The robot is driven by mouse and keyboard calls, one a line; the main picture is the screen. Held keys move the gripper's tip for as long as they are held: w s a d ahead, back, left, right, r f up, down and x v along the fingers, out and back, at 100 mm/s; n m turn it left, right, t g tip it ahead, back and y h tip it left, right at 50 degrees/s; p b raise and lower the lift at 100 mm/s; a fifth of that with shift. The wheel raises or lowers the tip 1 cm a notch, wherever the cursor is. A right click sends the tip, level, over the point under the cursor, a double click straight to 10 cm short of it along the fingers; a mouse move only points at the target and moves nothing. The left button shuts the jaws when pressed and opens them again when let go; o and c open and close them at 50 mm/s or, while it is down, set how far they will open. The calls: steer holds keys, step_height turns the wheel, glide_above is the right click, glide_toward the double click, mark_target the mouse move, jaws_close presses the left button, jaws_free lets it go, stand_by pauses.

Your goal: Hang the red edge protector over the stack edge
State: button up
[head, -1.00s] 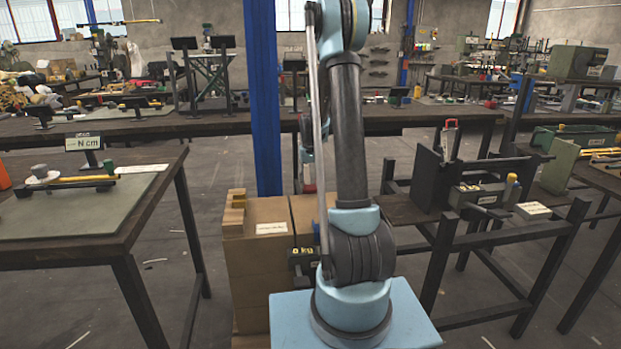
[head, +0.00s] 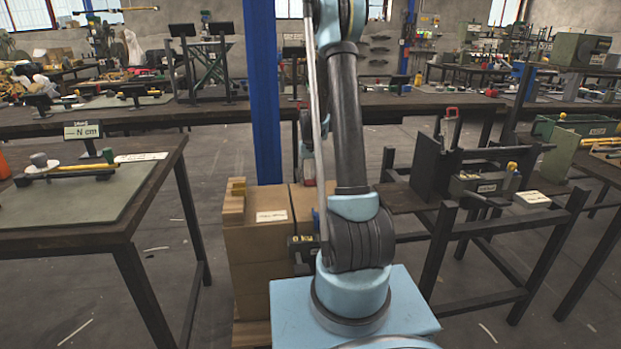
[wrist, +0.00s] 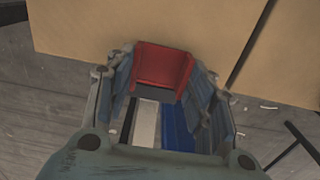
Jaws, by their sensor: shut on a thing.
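The red edge protector (wrist: 163,70) is held between the fingertips of my gripper (wrist: 163,82) in the wrist view. My gripper is shut on it. In that view the protector overlaps the near side of the cardboard stack (wrist: 110,25); whether they touch cannot be told. My arm hides the stack's right part. A small red patch beside my arm may be the protector, but it is too small to tell.
A blue post (head: 264,100) rises behind the stack. A table with a grey-green mat (head: 70,208) stands to the left. A dark bench (head: 405,197) with a grey box stands to the right. Floor is open between the left table and the stack.

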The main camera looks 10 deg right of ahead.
stand_by(0.3)
steer(key=o, duration=1.1)
steer(key=shift+o, duration=0.2)
step_height(320, 180, up, 12)
steer(key=shift+s, duration=0.1)
